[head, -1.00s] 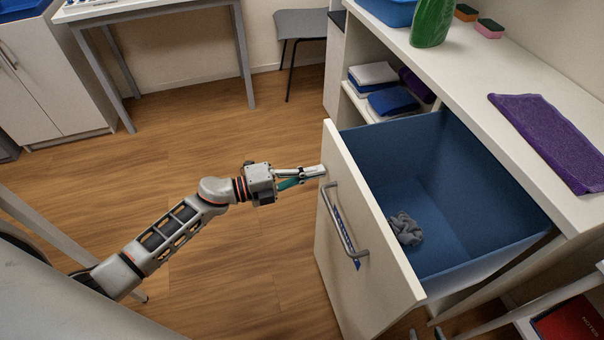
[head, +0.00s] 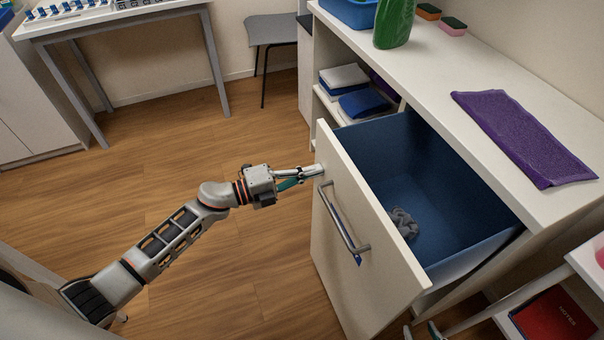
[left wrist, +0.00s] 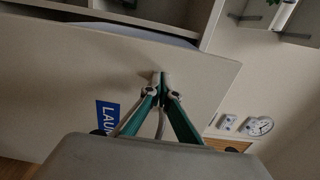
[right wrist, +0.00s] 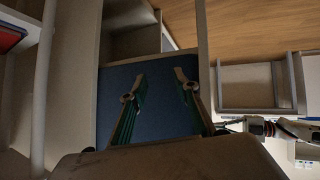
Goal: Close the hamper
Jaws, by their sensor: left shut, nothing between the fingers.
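The hamper is a blue bin (head: 440,185) behind a cream front panel (head: 345,255) with a metal bar handle (head: 342,222). It stands partly pulled out from under the white counter, with a grey cloth (head: 403,222) inside. My left gripper (head: 320,171) is shut and empty, its tips at the panel's outer face near the upper left edge. In the left wrist view the shut tips (left wrist: 161,78) meet the panel (left wrist: 75,75), beside a blue label. My right gripper (right wrist: 160,78) is open and empty, with the blue bin's side beyond it; its fingers barely show in the head view.
The counter (head: 440,75) carries a purple towel (head: 522,135), a green bottle (head: 394,22) and sponges. Folded cloths lie on a shelf behind the bin. A pink-and-white cart with a red notebook (head: 555,318) stands at the lower right. The floor at left is clear.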

